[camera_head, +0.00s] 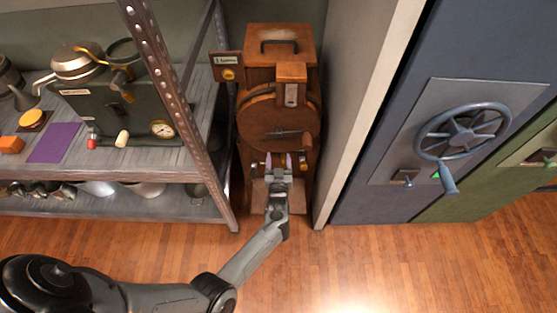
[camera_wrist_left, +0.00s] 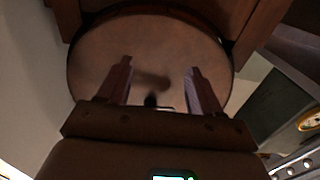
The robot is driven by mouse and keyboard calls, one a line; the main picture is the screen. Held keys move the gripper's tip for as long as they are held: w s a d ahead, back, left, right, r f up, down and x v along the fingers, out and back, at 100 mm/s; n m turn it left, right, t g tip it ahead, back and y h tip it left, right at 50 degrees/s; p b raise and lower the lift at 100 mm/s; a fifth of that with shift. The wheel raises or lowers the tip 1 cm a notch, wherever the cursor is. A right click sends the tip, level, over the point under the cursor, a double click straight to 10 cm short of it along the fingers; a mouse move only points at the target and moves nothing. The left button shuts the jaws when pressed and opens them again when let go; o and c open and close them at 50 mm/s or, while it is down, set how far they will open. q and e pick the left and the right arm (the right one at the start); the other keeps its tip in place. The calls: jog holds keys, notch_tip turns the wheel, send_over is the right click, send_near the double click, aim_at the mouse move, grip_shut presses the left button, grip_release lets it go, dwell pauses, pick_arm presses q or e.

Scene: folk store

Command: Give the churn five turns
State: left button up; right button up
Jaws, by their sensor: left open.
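The churn (camera_head: 278,112) is a wooden machine with a round drum face, standing in the gap between the metal shelf and a pale wall panel. A dark metal crank (camera_head: 288,133) crosses the lower part of its drum face. My left gripper (camera_head: 278,160) is open and empty in front of the churn, just below the crank in the head view. In the left wrist view, the two fingers (camera_wrist_left: 160,82) stand apart before the round drum face (camera_wrist_left: 150,45). A dark, blurred piece, likely the crank (camera_wrist_left: 151,98), shows between them; contact cannot be told. My right gripper is not in view.
The metal shelf (camera_head: 185,150) with a kettle (camera_head: 76,62) and gauge box stands close on the left. A blue door with a handwheel (camera_head: 463,131) is at right. The floor in front is clear.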

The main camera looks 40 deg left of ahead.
pick_arm(q)
jog(key=shift+o, duration=0.4)
jog(key=shift+w+d, duration=0.1)
jog(key=shift+d, duration=0.15)
